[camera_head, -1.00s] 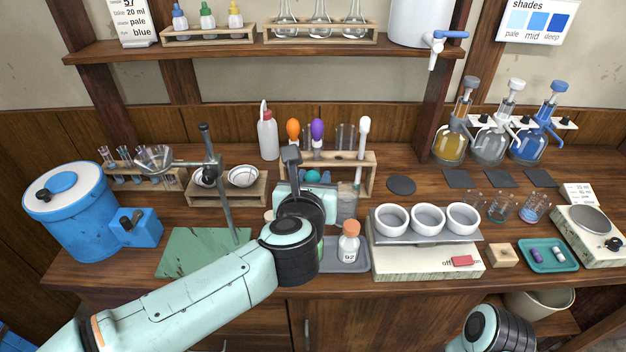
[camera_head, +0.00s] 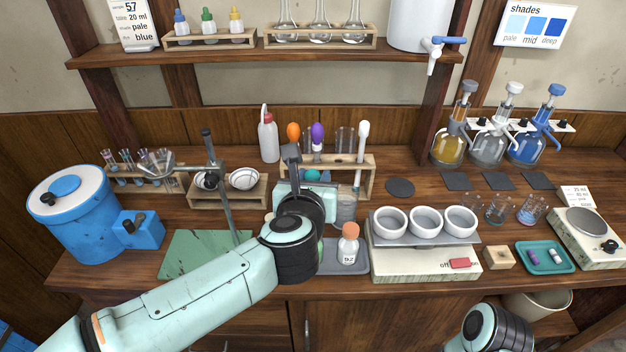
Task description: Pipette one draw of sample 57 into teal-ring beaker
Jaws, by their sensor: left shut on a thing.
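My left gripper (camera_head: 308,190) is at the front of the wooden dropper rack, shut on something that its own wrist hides. A teal round piece (camera_head: 312,176) shows just behind it; I cannot tell whether it is held. A bottle labelled 92 (camera_head: 348,245) with an orange cap stands on the grey tray (camera_head: 330,262). No bottle labelled 57 is visible. Small beakers stand at the right; the middle one (camera_head: 497,212) seems to have a teal ring, though it is small. The card (camera_head: 134,22) reads sample 57, 20 ml, pale, blue. My right gripper is out of view.
Orange (camera_head: 293,132), purple (camera_head: 317,131) and white (camera_head: 363,128) bulbs stand up at the rack. A clear beaker (camera_head: 346,208) is right of my left gripper. White bowls (camera_head: 426,222) sit on a scale-like box.

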